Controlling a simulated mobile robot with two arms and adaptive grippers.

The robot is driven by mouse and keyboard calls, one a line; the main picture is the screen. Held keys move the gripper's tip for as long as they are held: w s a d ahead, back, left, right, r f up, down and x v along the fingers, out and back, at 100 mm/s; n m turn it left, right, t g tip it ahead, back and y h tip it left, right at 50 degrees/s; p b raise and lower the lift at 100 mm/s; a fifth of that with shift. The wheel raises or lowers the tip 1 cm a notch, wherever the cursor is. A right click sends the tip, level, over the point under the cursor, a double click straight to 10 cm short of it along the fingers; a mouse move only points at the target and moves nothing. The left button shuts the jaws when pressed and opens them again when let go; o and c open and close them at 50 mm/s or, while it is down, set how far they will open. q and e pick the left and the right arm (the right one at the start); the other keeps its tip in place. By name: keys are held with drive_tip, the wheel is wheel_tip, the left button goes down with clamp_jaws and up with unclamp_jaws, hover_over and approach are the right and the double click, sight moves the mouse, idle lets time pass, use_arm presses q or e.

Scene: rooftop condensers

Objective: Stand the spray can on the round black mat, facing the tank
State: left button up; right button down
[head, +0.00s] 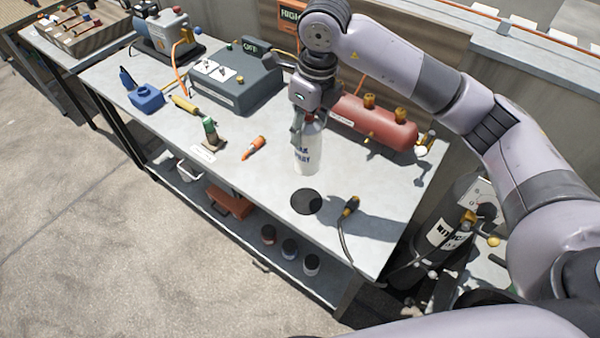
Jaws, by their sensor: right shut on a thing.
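The spray can (307,152) is white with dark lettering on its side. My right gripper (303,120) is shut on its upper part and hides the top. The can is upright over the table, behind the round black mat (306,201); I cannot tell whether its base touches the table. The mat lies flat and bare near the table's front right. A red tank (372,124) lies on its side, to the right of and behind the can. My left gripper is not in view.
A cable with a yellow-black tool (350,206) lies right of the mat. An orange-tipped tube (253,147), a green-topped item (210,130) and a grey box (235,80) stand or lie to the left. A nitrogen cylinder (446,232) stands beyond the table's right edge.

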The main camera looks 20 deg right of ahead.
sight(308, 149)
drive_tip(key=f+p, duration=0.1)
drive_tip(key=f, duration=0.5)
drive_tip(key=shift+s+d+f+p, duration=0.15)
drive_tip(key=shift+s+f+p, duration=0.05)
drive_tip(key=shift+f+p, duration=0.2)
drive_tip(key=f, duration=0.2)
drive_tip(key=f+p, duration=0.1)
drive_tip(key=f, duration=0.1)
drive_tip(key=shift+w+f, duration=0.2)
drive_tip(key=shift+f, duration=0.1)
wheel_tip(308, 149, down, 4)
drive_tip(key=shift+f, duration=0.2)
use_arm(q)
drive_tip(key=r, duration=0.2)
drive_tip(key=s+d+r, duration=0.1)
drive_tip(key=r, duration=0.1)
drive_tip(key=shift+p, duration=0.3)
use_arm(e)
drive_tip(key=c, duration=0.8)
unclamp_jaws()
